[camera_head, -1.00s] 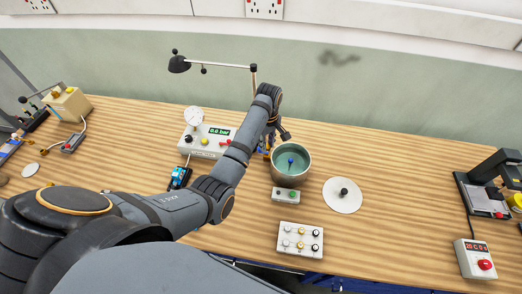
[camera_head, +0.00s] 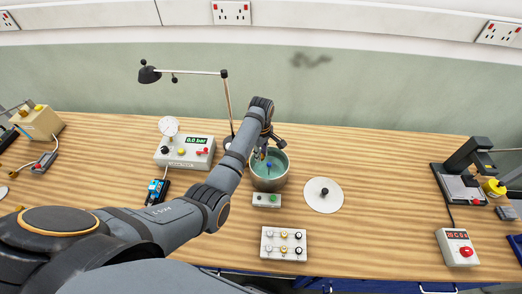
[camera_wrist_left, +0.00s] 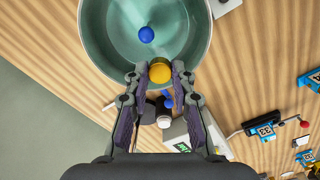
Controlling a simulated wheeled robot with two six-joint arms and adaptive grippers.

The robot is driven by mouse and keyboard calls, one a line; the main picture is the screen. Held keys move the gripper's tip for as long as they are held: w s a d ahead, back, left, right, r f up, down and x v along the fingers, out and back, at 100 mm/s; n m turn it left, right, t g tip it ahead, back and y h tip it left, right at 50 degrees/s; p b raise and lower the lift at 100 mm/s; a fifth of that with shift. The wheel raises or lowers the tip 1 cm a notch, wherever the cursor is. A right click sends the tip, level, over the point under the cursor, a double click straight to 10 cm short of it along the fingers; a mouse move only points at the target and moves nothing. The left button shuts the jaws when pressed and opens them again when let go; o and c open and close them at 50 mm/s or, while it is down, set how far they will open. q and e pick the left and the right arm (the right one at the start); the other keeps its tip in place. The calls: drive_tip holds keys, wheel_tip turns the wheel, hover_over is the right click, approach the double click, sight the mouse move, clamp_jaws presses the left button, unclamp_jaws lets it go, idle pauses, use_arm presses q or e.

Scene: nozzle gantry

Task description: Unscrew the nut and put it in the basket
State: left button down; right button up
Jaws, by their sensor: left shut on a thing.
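My left gripper (camera_head: 262,154) reaches over the left rim of a grey-green bowl (camera_head: 284,180). In the left wrist view its two fingers (camera_wrist_left: 158,72) are shut on a round yellow thing (camera_wrist_left: 160,72) at the tips. The yellow thing overlaps the rim of the bowl (camera_wrist_left: 207,45) in that view. A blue ball (camera_wrist_left: 147,34) shows inside the bowl, also in the head view (camera_head: 268,165). I cannot make out a threaded nut or a basket by shape. My right gripper is not in view.
A pressure box (camera_head: 185,152) and a black lamp (camera_head: 149,75) stand left of the bowl. A small button box (camera_head: 266,200), a white disc with a black knob (camera_head: 324,196) and a switch panel (camera_head: 284,244) lie near it.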

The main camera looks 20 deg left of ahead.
use_arm(q)
drive_tip(key=shift+a+f, duration=0.1)
drive_tip(key=shift+f, duration=0.45)
drive_tip(key=c, duration=1)
unclamp_jaws()
drive_tip(key=shift+c, duration=0.2)
wheel_tip(320, 180, up, 8)
drive_tip(key=shift+f, duration=0.25)
